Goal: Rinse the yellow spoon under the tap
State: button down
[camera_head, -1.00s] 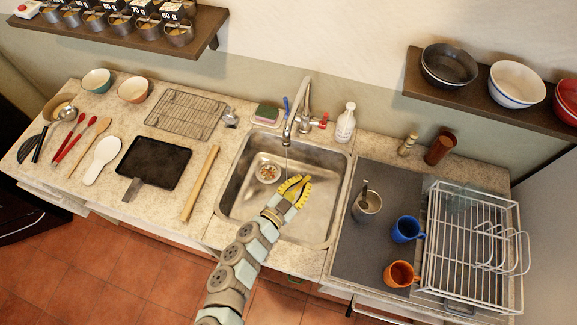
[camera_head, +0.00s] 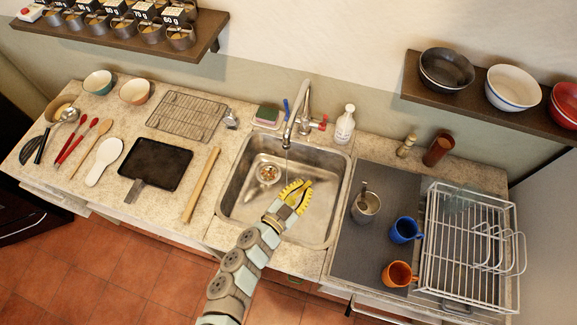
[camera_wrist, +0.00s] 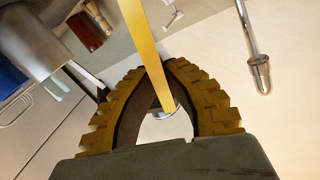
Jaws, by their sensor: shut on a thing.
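My gripper (camera_head: 308,183) is over the steel sink (camera_head: 241,190), low and right of the tap (camera_head: 303,105) in the head view. In the wrist view, the ribbed yellow fingers of my gripper (camera_wrist: 154,68) are closed around a long flat yellow piece, the yellow spoon (camera_wrist: 146,45). The spoon runs from the fingers out of the top of the picture, so its far end is hidden. I cannot make the spoon out in the head view. A metal spout (camera_wrist: 259,72) hangs to the right of the spoon in the wrist view, apart from it.
A soap bottle (camera_head: 345,124) and a sponge (camera_head: 267,114) stand behind the sink. A metal cup (camera_head: 366,207), blue mug (camera_head: 405,230) and orange mug (camera_head: 399,274) stand on the grey mat to the right, before the dish rack (camera_head: 430,250).

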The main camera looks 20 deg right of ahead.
jog(key=shift+s+a+r+p, duration=0.25)
jog(key=shift+s+r+p, duration=0.35)
jog(key=shift+s+r, duration=0.15)
jog(key=shift+s+a+r+p, duration=0.2)
jog(key=shift+s+r+p, duration=0.4)
jog(key=shift+s, duration=0.2)
